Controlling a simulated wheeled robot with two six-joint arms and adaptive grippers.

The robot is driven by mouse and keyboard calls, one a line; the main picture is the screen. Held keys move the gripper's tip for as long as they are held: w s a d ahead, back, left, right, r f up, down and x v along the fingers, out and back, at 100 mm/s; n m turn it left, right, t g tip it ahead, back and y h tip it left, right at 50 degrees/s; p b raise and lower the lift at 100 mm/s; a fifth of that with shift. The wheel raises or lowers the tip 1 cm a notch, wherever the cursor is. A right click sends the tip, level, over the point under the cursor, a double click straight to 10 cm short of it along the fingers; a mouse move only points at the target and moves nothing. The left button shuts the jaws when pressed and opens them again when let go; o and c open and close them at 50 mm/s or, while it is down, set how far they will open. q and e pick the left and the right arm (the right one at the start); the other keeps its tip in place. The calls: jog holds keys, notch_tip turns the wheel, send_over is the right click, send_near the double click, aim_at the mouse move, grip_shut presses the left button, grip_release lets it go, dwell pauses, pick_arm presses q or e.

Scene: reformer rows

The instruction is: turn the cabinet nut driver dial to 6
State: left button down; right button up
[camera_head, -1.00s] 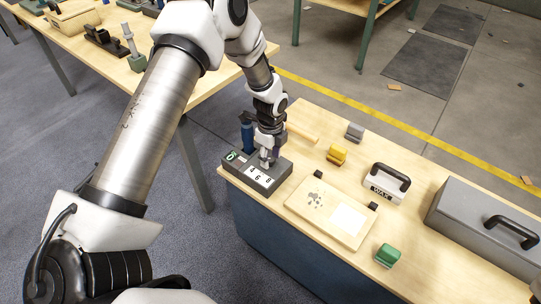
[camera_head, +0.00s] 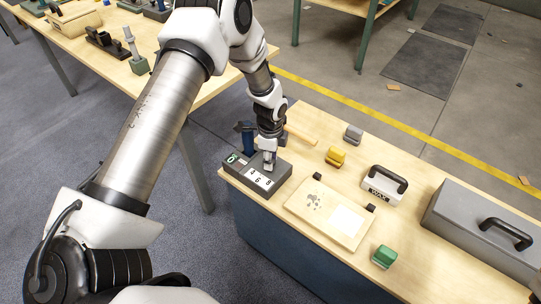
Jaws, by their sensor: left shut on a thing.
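A dark grey box (camera_head: 238,176) with a white number plate (camera_head: 259,178) sits at the near left corner of the cabinet top. The plate shows the digits 4, 6 and 8. A small green-lit marking (camera_head: 232,159) is at the box's left end. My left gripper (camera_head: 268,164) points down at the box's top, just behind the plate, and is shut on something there. The gripped part, likely the dial, is hidden by the fingers, so its pointing direction cannot be read. My right gripper is not in view.
On the cabinet top, a wooden board (camera_head: 318,213), yellow block (camera_head: 336,156), grey block (camera_head: 353,134), green block (camera_head: 384,256), handled white case (camera_head: 383,187) and grey toolbox (camera_head: 480,225) lie to the right. Another workbench (camera_head: 95,65) stands behind left.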

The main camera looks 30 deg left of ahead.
pick_arm(q)
jog(key=n+p, duration=0.2)
jog(key=n, duration=0.2)
jog(key=shift+s+n, duration=0.1)
jog(key=shift+n, duration=0.2)
jog(key=shift+f, duration=0.1)
dwell(0.4)
jog(key=c, duration=0.8)
grip_release()
notch_tip(320, 180, up, 12)
